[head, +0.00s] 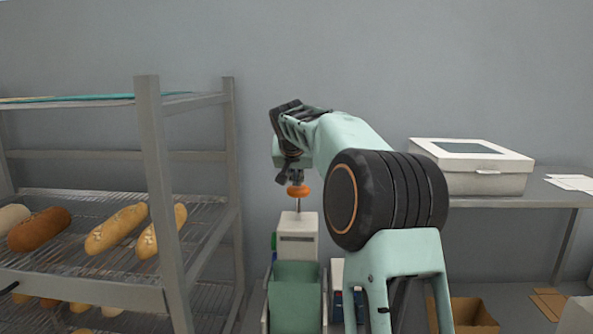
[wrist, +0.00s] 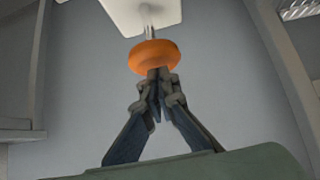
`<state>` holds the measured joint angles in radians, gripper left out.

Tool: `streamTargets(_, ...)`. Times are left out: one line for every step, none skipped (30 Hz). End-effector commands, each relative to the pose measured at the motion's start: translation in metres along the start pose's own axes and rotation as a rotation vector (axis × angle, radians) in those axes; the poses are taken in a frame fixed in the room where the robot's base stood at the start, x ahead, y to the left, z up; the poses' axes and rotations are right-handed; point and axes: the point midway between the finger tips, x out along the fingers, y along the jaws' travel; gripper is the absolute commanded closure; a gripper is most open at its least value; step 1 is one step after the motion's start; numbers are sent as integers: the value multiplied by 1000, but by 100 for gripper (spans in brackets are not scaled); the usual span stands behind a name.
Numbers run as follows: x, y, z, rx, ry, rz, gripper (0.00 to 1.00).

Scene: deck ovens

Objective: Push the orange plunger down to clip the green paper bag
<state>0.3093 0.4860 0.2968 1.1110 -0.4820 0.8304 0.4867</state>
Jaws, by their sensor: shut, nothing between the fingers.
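The orange plunger (head: 299,191) is a rounded knob on a thin metal rod, standing up out of a white clipping machine (head: 298,238). The green paper bag (head: 296,292) stands upright in front of the machine, low in the head view. My gripper (head: 295,178) is shut and empty, pointing down right above the plunger. In the wrist view the closed fingertips (wrist: 160,73) meet the edge of the orange knob (wrist: 153,56); I cannot tell whether they press on it. The rod still shows between knob and machine.
A metal rack (head: 160,200) with several loaves stands on the left. A white box (head: 472,166) sits on a grey shelf (head: 555,193) at the right. An open brown carton (head: 472,314) is at the lower right. The wall behind is bare.

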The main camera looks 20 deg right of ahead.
Motion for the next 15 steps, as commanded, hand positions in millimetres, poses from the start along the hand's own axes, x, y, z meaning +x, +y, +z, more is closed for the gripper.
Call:
streamTargets(1, 0, 2, 0, -1, 0, 100)
streamTargets(2, 0, 2, 0, -1, 0, 100)
streamTargets(2, 0, 2, 0, 0, 0, 100)
streamTargets(2, 0, 3, 0, 0, 0, 100)
streamTargets(2, 0, 3, 0, 0, 0, 100)
streamTargets(2, 0, 2, 0, 0, 0, 100)
streamTargets(2, 0, 2, 0, 0, 0, 100)
streamTargets(2, 0, 2, 0, 0, 0, 100)
streamTargets(2, 0, 2, 0, 0, 0, 100)
streamTargets(2, 0, 2, 0, 0, 0, 100)
streamTargets(2, 0, 2, 0, 0, 0, 100)
streamTargets(3, 0, 3, 0, 0, 0, 100)
streamTargets(4, 0, 4, 0, -1, 0, 100)
streamTargets(5, 0, 6, -1, -1, 0, 100)
streamTargets(8, 0, 9, -1, -1, 0, 100)
